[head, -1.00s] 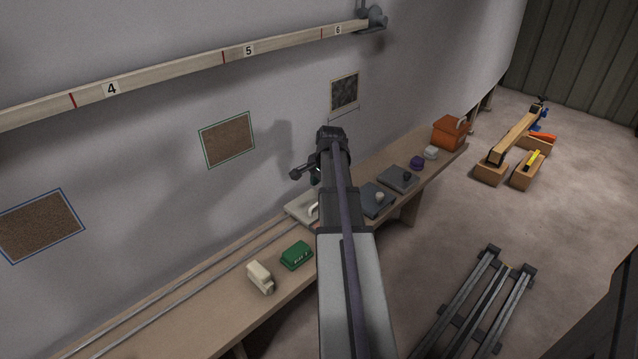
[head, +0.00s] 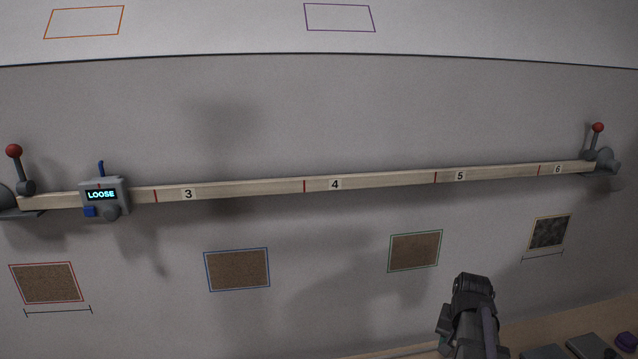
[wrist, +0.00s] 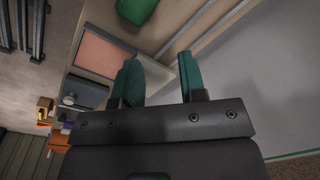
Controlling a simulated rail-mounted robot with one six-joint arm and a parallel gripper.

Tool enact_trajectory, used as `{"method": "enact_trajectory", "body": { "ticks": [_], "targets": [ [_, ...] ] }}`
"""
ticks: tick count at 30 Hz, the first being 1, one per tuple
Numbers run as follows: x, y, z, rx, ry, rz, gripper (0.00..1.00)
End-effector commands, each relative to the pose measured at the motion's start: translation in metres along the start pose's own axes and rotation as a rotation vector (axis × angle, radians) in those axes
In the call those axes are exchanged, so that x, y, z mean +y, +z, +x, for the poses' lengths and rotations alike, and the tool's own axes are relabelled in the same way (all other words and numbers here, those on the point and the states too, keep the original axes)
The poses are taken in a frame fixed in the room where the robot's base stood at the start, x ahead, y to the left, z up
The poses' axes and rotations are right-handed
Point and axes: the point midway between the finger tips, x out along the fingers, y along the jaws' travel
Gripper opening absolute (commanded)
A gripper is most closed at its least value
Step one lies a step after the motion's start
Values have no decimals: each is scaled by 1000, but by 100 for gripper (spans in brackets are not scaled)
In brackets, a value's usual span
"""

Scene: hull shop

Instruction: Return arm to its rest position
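My gripper (wrist: 160,76) shows in the wrist view with its two green fingers apart and nothing between them. The wrist view looks down over the workbench (wrist: 178,20), with a green block (wrist: 137,9) at the top edge beyond the fingers. In the head view the dark end of my arm (head: 473,298) stands at the lower right, in front of the wall and above the bench (head: 535,332). The fingers cannot be made out there.
A long numbered beam (head: 390,181) spans the wall, with a grey device (head: 104,197) reading LOOSE at its left. Red-knobbed levers (head: 597,128) stand at both ends. Framed brown panels (head: 237,269) hang below. Grey plates (head: 593,346) lie on the bench at right.

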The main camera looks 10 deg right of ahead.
Motion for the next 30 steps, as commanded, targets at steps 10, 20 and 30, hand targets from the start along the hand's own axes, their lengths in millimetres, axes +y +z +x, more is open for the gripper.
{"method": "enact_trajectory", "body": {
  "ticks": [10,20,30],
  "targets": [
    [-141,175,3,-50,47,-627,38],
    [-180,199,-95,-51,44,-730,38],
    [-183,197,-140,-51,44,-728,38]
  ]
}}
